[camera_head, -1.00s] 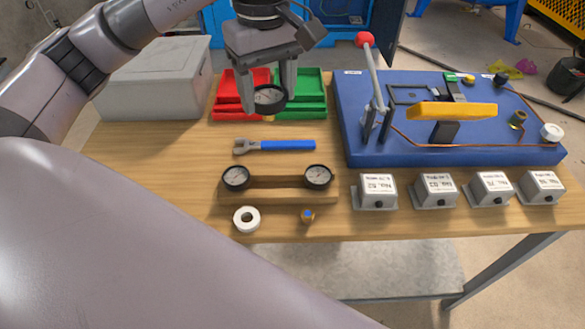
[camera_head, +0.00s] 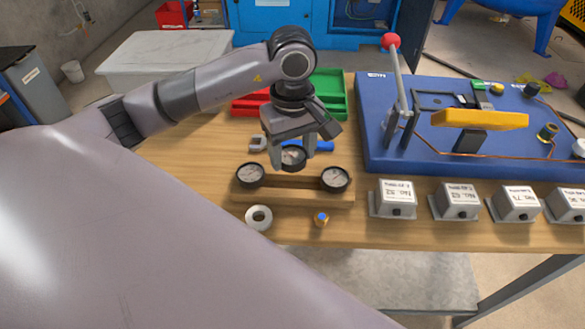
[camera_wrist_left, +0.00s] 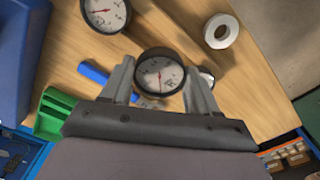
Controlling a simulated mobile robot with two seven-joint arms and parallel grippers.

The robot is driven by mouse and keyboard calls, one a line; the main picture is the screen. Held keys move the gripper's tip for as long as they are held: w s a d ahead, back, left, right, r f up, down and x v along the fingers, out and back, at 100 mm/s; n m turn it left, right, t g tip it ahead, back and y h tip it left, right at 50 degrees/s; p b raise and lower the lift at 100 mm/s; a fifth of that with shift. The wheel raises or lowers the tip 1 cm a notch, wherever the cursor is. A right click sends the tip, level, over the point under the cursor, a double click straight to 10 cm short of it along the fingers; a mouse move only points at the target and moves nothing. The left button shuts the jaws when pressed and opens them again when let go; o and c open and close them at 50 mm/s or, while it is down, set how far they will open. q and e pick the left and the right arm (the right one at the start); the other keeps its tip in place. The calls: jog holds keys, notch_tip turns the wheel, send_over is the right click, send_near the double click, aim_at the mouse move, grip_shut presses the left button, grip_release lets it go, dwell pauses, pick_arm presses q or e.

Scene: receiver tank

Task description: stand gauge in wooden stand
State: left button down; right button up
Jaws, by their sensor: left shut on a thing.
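My left gripper (camera_head: 292,158) is shut on a round dark-rimmed gauge (camera_head: 292,158) with a pale dial. It holds the gauge upright just behind the middle of the wooden stand (camera_head: 297,196); I cannot tell whether they touch. The held gauge also shows between the fingers in the left wrist view (camera_wrist_left: 160,72). The stand carries one gauge (camera_head: 250,175) at its left end and another gauge (camera_head: 336,179) at its right end. The middle of the stand between them is free. My right gripper is not in view.
A blue-handled wrench (camera_head: 320,146) lies behind the stand, partly hidden. A white tape roll (camera_head: 259,217) and a small brass fitting (camera_head: 321,220) lie in front. Green (camera_head: 328,90) and red (camera_head: 250,104) trays stand behind. A blue board (camera_head: 375,150) and several grey boxes (camera_head: 397,198) are right.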

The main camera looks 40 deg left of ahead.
aim_at(293, 169)
pick_arm(q)
notch_tip(293, 169, down, 5)
jog(key=shift+f, duration=0.1)
dwell(0.3)
jog(key=shift+f, duration=0.2)
jog(key=shift+c, duration=1.3)
grip_release()
jog(key=shift+r, duration=0.1)
jog(key=shift+r, duration=0.2)
notch_tip(293, 169, up, 12)
jog(key=shift+f, duration=0.1)
